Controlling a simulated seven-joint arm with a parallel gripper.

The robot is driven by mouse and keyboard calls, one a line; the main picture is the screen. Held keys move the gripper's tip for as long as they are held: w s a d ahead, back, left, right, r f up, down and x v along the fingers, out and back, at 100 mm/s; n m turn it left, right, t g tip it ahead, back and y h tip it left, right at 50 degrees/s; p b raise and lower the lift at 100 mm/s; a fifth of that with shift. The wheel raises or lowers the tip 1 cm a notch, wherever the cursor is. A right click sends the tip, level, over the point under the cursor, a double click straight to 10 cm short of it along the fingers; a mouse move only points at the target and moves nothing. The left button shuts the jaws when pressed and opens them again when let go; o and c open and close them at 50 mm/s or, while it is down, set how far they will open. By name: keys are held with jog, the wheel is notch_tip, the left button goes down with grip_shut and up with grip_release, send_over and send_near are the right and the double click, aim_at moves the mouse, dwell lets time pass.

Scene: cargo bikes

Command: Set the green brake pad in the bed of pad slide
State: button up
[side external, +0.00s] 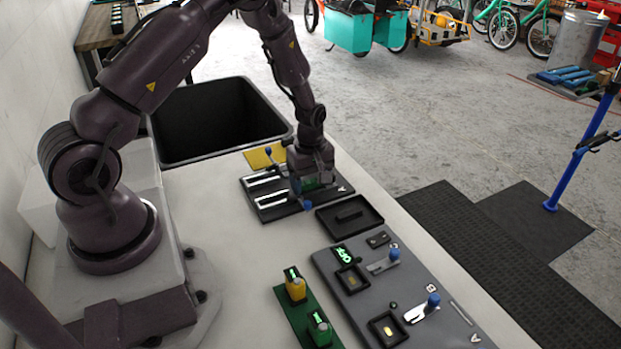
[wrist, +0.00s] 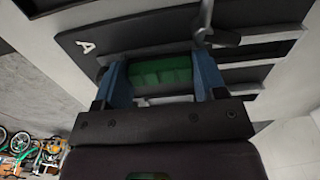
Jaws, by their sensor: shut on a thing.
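The green brake pad (wrist: 163,74) is between the two blue fingers of my gripper (side external: 303,198), which is shut on it. In the side view only a bit of green (side external: 312,184) shows under the gripper body. The pad is over a dark plate with pale rails (side external: 266,198), probably the pad slide. The plate also shows behind the fingers in the wrist view (wrist: 75,37), with a white letter A. I cannot tell whether the pad touches the plate; the bed under it is mostly hidden. A lever with a blue knob (side external: 268,151) stands at the plate's far side.
An empty black tray (side external: 349,216) lies just right of the plate. A grey panel (side external: 385,285) with blue-knobbed levers is nearer the camera. A green strip (side external: 295,318) carries a yellow block (side external: 295,285) and a green block (side external: 320,328). A large black bin (side external: 218,120) stands behind.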

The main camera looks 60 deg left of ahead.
aim_at(310, 181)
jog(key=o, duration=1)
notch_tip(310, 181, up, 13)
jog(key=s+d+r+m+t, duration=0.2)
jog(key=s+d+r+m, duration=0.5)
jog(key=s+r+m, duration=0.2)
jog(key=s+d+r+m+t, duration=0.3)
jog(key=s+d+r+m, duration=0.4)
jog(key=s+r+m, duration=0.2)
notch_tip(310, 181, up, 2)
jog(key=shift+s+d+t, duration=0.15)
jog(key=shift+s+t, duration=0.05)
jog(key=shift+t, duration=0.1)
